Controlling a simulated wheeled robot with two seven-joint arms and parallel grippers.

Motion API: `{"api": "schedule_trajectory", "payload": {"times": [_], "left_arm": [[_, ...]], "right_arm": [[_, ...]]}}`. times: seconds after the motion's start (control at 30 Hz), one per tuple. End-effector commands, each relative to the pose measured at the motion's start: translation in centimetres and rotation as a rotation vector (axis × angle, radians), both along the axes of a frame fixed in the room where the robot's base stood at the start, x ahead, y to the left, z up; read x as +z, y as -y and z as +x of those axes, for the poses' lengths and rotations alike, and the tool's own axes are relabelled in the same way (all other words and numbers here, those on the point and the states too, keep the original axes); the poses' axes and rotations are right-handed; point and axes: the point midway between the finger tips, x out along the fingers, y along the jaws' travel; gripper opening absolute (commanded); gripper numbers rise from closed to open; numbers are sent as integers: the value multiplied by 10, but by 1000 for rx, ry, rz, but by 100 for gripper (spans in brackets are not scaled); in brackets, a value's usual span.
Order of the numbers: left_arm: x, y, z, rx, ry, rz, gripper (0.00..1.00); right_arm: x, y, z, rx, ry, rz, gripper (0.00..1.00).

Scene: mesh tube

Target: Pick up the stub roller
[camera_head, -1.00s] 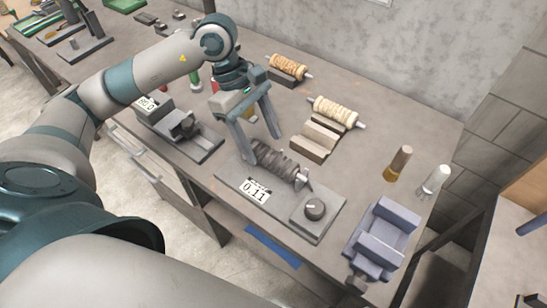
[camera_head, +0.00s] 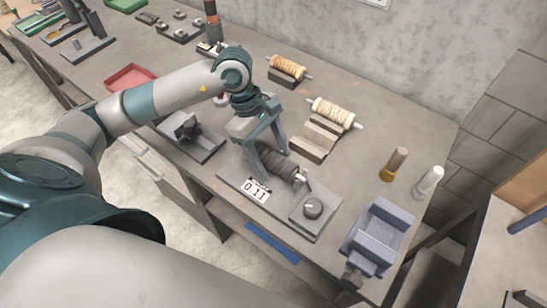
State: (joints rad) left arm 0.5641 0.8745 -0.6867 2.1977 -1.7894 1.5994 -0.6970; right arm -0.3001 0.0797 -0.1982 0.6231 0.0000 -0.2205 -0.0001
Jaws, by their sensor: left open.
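A dark ribbed roller (camera_head: 277,165) with a metal shaft lies on a grey bench device (camera_head: 236,184) whose display reads 0.11. My left gripper (camera_head: 272,164) is open, pointing down, with its fingers at the left part of this roller. One finger is in front of the roller and the other is by its far side; I cannot tell whether they touch it. Two pale rollers lie farther back: an orange-tan one (camera_head: 288,65) on a dark block, and a cream one (camera_head: 333,112) near a stepped tan block. Which one is called the stub roller is not marked. My right gripper is not in view.
A blue-grey vise (camera_head: 377,238) stands at the right front. Two small upright cylinders (camera_head: 394,163) (camera_head: 429,182) stand behind it. A grey fixture (camera_head: 190,138) and a red tray (camera_head: 131,77) are at the left.

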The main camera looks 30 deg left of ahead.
Motion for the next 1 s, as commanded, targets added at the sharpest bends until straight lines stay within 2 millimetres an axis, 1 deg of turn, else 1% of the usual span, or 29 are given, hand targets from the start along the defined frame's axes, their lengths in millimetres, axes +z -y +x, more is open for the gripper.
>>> {"api": "schedule_trajectory", "payload": {"times": [0.33, 0.37, 0.4, 0.57, 0.6, 0.87, 1.0], "left_arm": [[0, 0, 0, 0, 0, 0, 60], [0, 0, 0, 0, 0, 0, 56], [0, 0, 0, 0, 0, 0, 46], [0, 0, 0, 0, 0, 0, 8], [1, 0, 0, 0, 0, 0, 5], [2, 0, 0, 0, 1, 0, 5], [9, 0, 1, 0, 1, 0, 5]], "right_arm": [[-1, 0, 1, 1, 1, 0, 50], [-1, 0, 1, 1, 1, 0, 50], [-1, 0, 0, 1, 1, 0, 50], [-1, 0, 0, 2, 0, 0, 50], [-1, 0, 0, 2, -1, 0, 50], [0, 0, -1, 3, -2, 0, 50], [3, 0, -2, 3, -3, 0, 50]]}}
